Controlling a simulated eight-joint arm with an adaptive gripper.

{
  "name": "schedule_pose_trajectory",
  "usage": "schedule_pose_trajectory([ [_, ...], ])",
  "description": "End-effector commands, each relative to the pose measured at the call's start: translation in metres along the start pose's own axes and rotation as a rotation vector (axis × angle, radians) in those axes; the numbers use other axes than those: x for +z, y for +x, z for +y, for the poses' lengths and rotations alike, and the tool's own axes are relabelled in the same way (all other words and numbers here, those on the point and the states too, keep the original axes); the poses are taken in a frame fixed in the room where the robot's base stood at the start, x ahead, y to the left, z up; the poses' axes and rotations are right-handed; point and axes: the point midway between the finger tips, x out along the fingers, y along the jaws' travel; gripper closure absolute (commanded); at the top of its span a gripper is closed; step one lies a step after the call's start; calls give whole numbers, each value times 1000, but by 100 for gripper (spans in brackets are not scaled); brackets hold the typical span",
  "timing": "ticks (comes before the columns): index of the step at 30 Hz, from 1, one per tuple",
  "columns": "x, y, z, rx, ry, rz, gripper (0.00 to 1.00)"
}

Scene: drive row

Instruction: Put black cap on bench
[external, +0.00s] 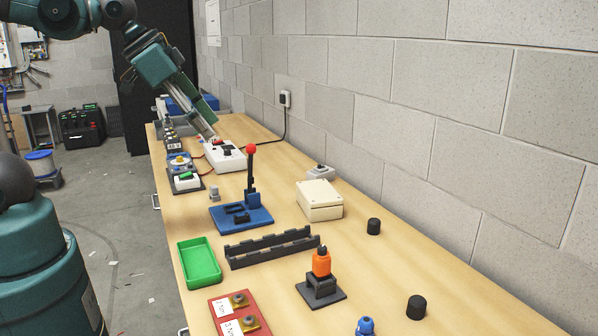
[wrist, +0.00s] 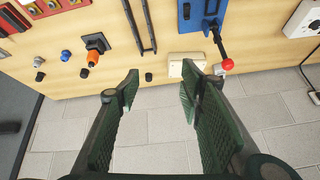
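One cap (external: 374,226) is right of the cream box, and the other cap (external: 416,307) is nearer the front.
A blue base with a red-knobbed lever (external: 251,180), a cream box (external: 320,200), a black slotted rack (external: 272,246), a green tray (external: 201,262) and an orange-topped stand (external: 321,265) occupy the bench. A white box (external: 225,158) is at the far end. A block wall (external: 440,110) borders the right.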

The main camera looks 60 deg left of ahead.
Motion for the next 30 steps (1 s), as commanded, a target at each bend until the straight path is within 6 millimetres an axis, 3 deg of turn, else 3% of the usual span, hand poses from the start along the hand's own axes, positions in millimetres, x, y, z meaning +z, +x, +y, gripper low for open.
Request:
schedule_pose_trajectory([
  [4, 24, -3, 2, -7, -82, 27, 62],
  [12, 46, -5, 3, -11, -173, 57, 62],
  [30, 51, 0, 4, -12, -184, 60, 62],
])
